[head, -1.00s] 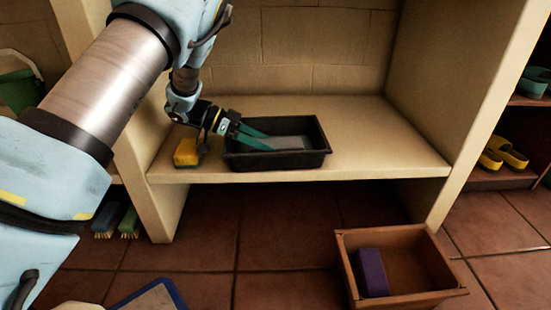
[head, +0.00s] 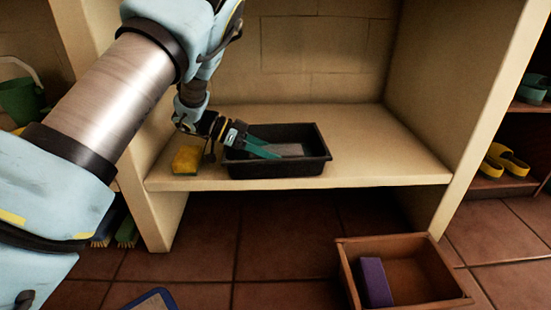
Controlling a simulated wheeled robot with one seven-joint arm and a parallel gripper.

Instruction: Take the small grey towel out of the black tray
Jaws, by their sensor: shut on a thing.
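The black tray (head: 278,170) stands on the pale shelf under the basin. The small grey towel (head: 290,150) lies in it, and its flat grey surface shows toward the back of the tray. My gripper (head: 273,152) reaches into the tray from the left, with its green fingers tilted down to the right. The fingers are shut on the towel at its left end. The tray's front wall hides the lower part of the towel, and the exact grip is small in the picture.
A yellow sponge (head: 186,160) sits on the shelf just left of the tray. The shelf (head: 390,160) is clear right of the tray. A wooden box (head: 418,302) holding a purple block (head: 375,282) stands on the tiled floor. Side walls bound the shelf.

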